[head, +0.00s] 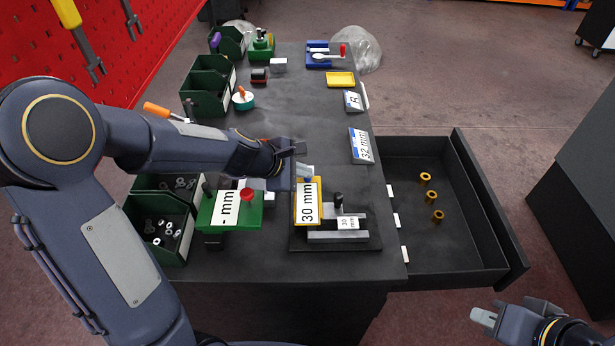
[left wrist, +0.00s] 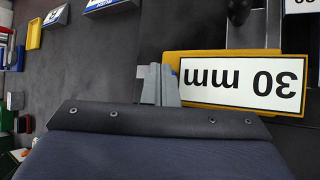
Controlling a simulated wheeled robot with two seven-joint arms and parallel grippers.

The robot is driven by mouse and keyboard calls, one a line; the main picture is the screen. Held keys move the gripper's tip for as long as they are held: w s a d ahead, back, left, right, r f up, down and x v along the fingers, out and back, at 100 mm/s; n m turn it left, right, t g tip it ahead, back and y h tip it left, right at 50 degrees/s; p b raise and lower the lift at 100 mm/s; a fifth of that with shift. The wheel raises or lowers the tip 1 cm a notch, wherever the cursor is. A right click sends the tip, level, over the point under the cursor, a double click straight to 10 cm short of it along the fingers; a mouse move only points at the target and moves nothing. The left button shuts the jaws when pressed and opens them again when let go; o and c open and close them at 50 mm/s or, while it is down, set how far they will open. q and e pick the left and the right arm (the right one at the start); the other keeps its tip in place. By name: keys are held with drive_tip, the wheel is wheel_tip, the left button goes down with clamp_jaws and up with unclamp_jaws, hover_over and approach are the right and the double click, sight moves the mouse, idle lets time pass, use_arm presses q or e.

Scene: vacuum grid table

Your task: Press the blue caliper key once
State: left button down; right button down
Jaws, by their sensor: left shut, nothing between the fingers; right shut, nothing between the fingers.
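My left gripper (head: 305,171) is shut and empty, at the far edge of a yellow-framed "30 mm" display (head: 307,203). In the left wrist view its grey fingertips (left wrist: 161,84) are right beside the yellow frame (left wrist: 240,82); I cannot tell whether they touch. The display stands beside a grey fixture with a black knob (head: 338,199) and a small "30" label. A green unit (head: 232,210) with a red knob and a "- mm" display is left of it. My right gripper (head: 484,317) is shut and empty, off the table at lower right.
An open drawer (head: 425,255) holds several brass rings (head: 432,198). Blue-edged cards, "32 mm" (head: 361,146) and "A" (head: 353,101), stand along the table's right edge. Green bins (head: 165,225) line the left. A blue tray (head: 318,60) is at the back. The table middle (head: 300,105) is clear.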

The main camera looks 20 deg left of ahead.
sight(303, 182)
use_arm(q)
drive_tip(key=shift+r, duration=0.15)
drive_tip(key=shift+r+p, duration=0.7)
drive_tip(key=shift+p, duration=0.1)
wheel_tip(303, 182, up, 5)
drive_tip(key=p, duration=0.4)
drive_tip(key=shift+p, duration=0.4)
idle(0.4)
